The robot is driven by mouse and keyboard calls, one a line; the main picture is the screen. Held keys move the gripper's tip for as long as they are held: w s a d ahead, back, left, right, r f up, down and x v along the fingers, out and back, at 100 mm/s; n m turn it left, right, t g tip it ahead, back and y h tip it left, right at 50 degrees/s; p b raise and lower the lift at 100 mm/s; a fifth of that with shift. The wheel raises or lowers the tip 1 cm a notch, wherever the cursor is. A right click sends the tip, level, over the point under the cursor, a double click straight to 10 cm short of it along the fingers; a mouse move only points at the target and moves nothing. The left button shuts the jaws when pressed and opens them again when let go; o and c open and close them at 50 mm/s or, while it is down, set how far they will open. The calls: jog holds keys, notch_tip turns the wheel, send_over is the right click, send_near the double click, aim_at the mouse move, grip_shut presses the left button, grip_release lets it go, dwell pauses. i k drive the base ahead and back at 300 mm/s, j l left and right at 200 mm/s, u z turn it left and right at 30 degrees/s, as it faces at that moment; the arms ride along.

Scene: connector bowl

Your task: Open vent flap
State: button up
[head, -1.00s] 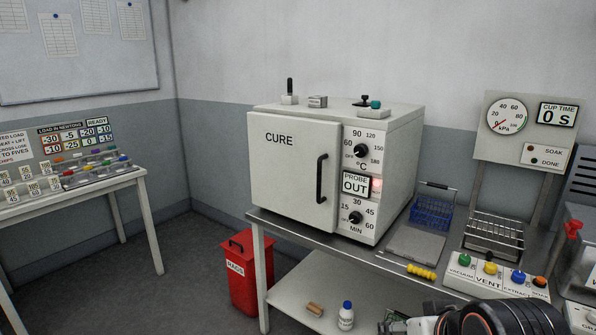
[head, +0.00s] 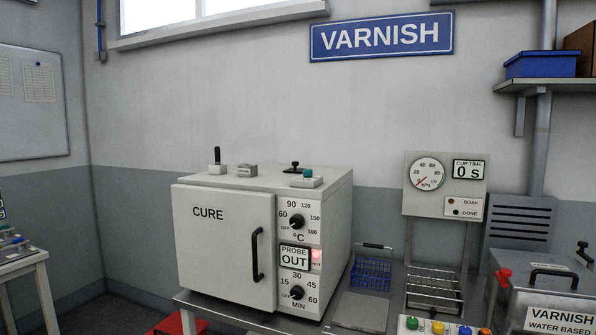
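The white CURE oven (head: 224,245) stands on a metal bench with its door shut. On its top are an upright black lever (head: 217,156) on a light base at the left, a small grey block (head: 247,170), a low black-handled fitting (head: 294,166) and a green-topped piece (head: 308,174) at the right. No part is labelled as the vent flap, and I cannot tell which of these it is. My gripper is not in view.
A blue wire basket (head: 372,273) and a wire rack (head: 434,288) stand right of the oven. A gauge panel (head: 445,185) rises behind the rack. A VARNISH tank (head: 565,300) is at the far right. The space above the oven is clear.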

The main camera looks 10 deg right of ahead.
aim_at(296, 164)
jog(key=i+j+z, duration=0.1)
jog(key=i+j, duration=0.2)
jog(key=i, duration=0.25)
jog(key=i+j+z, duration=0.1)
jog(key=i+j, duration=0.2)
jog(key=i, duration=0.25)
